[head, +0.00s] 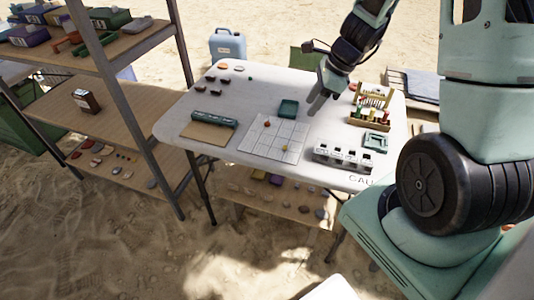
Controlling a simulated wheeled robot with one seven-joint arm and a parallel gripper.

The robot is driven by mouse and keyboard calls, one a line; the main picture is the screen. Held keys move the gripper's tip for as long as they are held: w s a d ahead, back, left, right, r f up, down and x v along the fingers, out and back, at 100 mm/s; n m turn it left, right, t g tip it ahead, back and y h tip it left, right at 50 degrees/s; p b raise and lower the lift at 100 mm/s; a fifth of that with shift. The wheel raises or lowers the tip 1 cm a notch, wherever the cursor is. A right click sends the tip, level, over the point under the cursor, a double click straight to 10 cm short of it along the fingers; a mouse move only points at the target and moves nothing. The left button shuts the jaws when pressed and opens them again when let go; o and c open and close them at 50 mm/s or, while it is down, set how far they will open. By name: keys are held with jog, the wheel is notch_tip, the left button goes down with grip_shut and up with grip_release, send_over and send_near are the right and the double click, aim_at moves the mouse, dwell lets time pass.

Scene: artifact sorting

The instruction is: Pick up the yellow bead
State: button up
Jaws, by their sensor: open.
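A small yellow spot that looks like the yellow bead (284,149) lies on the white gridded sheet (257,148) near the front of the white table. It is too small to make out its shape. My gripper (314,109) points down over the table, behind and to the right of the bead and clear of it. Its jaws are open and I see nothing held between them.
A small green tray (288,108) is just left of my gripper. A wooden rack (370,119) with coloured items stands to the right. A grey slotted holder (343,158) is at the front right, and a dark green case (214,119) lies left.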

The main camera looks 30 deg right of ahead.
jog(key=d+f, duration=0.1)
jog(key=b, duration=0.3)
send_over(286, 146)
jog(key=s+d, duration=0.2)
jog(key=shift+m, duration=0.4)
jog(key=f, duration=1.1)
jog(key=shift+w, duration=0.25)
jog(key=b+x, duration=0.2)
jog(key=x, duration=0.3)
jog(key=shift+s+f+b, duration=0.1)
jog(key=shift+f+b, duration=0.05)
jog(key=shift+b, duration=0.15)
grip_shut()
